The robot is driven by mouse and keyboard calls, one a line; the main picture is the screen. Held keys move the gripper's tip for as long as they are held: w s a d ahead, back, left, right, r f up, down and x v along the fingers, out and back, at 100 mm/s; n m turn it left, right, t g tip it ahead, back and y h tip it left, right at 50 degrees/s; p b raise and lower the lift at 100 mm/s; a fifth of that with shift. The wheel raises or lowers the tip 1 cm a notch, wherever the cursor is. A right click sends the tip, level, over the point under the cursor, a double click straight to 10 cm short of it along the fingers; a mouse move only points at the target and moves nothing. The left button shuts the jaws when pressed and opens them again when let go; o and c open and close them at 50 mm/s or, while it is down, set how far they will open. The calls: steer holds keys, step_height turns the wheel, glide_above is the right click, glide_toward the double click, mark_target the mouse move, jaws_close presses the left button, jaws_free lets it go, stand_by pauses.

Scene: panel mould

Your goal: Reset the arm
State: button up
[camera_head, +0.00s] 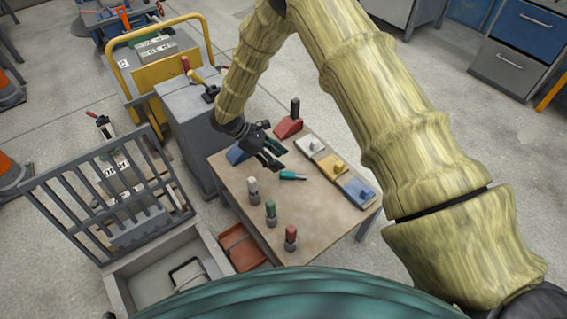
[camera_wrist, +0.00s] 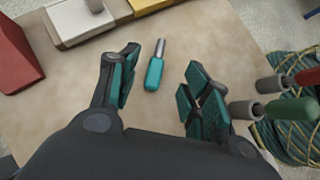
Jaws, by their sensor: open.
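My gripper (camera_head: 272,158) is open above the left part of the table (camera_head: 234,181). In the wrist view my gripper (camera_wrist: 160,92) shows two teal-padded fingers spread apart with nothing held between them. A small tool with a teal handle and grey metal shaft (camera_head: 291,176) lies on the table near the fingertips. It also shows in the wrist view (camera_wrist: 155,72), ahead of and between the fingers, and I see no contact. My arm bends over from the right and reaches down to the table.
White (camera_head: 311,146), yellow (camera_head: 334,166) and blue (camera_head: 357,191) blocks line the table's right side. A red block (camera_head: 288,128) stands behind, and a blue one (camera_head: 236,155) at the left. A grey cabinet (camera_head: 185,125) adjoins the left.

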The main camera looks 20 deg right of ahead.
steer(key=v, duration=0.7)
steer(key=shift+a+r, duration=0.2)
steer(key=shift+r, duration=0.05)
